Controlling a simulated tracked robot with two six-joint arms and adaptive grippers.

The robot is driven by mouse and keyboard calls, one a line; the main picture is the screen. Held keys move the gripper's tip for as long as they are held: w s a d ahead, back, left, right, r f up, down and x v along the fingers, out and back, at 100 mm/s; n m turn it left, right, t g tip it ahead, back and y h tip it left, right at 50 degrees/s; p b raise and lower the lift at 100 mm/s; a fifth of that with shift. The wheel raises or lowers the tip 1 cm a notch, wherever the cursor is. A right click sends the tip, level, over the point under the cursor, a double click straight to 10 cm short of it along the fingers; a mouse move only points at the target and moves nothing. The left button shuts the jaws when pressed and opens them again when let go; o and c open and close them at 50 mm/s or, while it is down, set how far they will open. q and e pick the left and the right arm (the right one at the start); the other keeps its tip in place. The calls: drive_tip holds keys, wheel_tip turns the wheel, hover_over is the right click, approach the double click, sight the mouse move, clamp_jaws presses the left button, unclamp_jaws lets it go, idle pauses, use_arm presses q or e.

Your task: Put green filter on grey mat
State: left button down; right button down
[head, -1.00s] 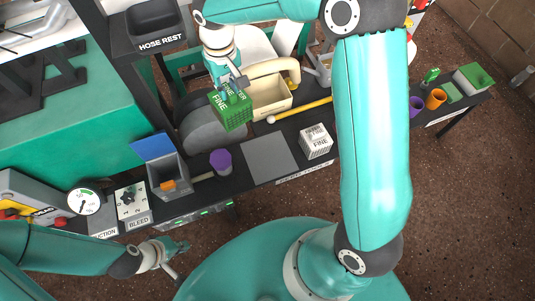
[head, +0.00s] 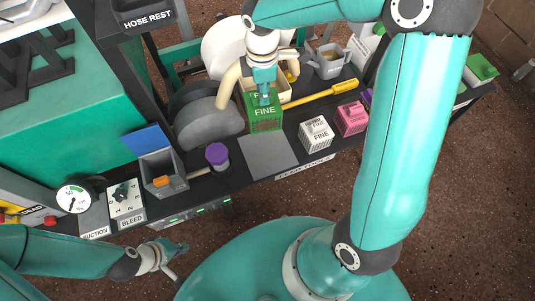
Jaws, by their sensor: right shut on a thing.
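The green filter (head: 265,111) is a box with a pale label reading FINE. My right gripper (head: 266,97) is shut on its top and holds it upright, just behind the grey mat (head: 268,157). I cannot tell whether the filter's base touches the bench. The mat is flat, square and bare, near the bench's front edge. My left gripper (head: 178,257) is low at the front left, off the bench and away from the filter; its fingers are too small to read.
A white filter (head: 316,134) and a pink filter (head: 351,118) stand right of the mat. A purple-capped jar (head: 217,156) and a grey bin with a blue lid (head: 160,172) stand left of it. A yellow-handled tool (head: 325,93) lies behind. A beige tray is partly hidden behind the green filter.

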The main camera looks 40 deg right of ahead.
drive_tip(key=shift+s+d+f+n, duration=0.35)
drive_tip(key=shift+s+f+n, duration=0.2)
drive_tip(key=shift+n, duration=0.25)
wheel_tip(320, 180, down, 20)
drive_tip(key=b, duration=0.5)
drive_tip(key=shift+r, duration=0.2)
drive_tip(key=c, duration=1)
unclamp_jaws()
drive_tip(key=shift+f, duration=0.1)
